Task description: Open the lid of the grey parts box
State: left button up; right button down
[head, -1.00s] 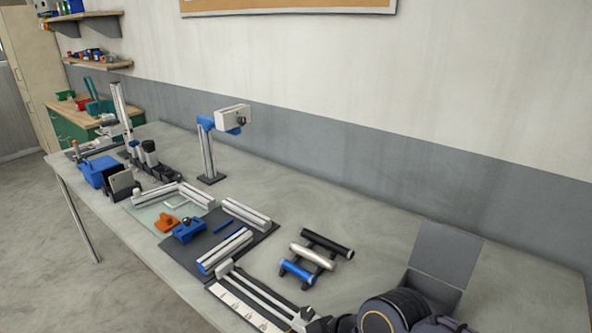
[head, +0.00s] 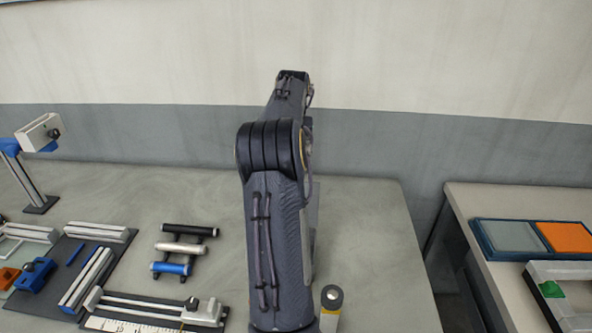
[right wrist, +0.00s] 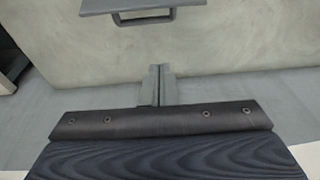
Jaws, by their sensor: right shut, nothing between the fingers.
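My right arm rises through the middle of the head view and hides most of the grey parts box. Only a thin grey strip of its raised lid (head: 314,215) shows beside the arm. In the right wrist view my right gripper (right wrist: 160,70) is shut and empty, its fingers pointing up the picture over bare surface. A grey panel with a dark loop handle (right wrist: 145,14), probably part of the box, is at the top edge, apart from the fingertips. The box's inside is hidden. My left gripper is not in view.
A rack of three cylinders (head: 184,248) and a dark plate with rails (head: 85,270) lie to the left. A small round-topped post (head: 331,298) stands beside my arm. A second table (head: 470,205) with a blue tray (head: 484,243) is at the right, across a gap.

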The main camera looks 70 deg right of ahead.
notch_tip(320, 180, down, 9)
jog(key=s+p, duration=0.1)
jog(key=p, duration=0.2)
jog(key=shift+s+d+f+g, duration=0.15)
jog(key=shift+s+d+g, duration=0.1)
jog(key=shift+s+g, duration=0.05)
dwell(0.5)
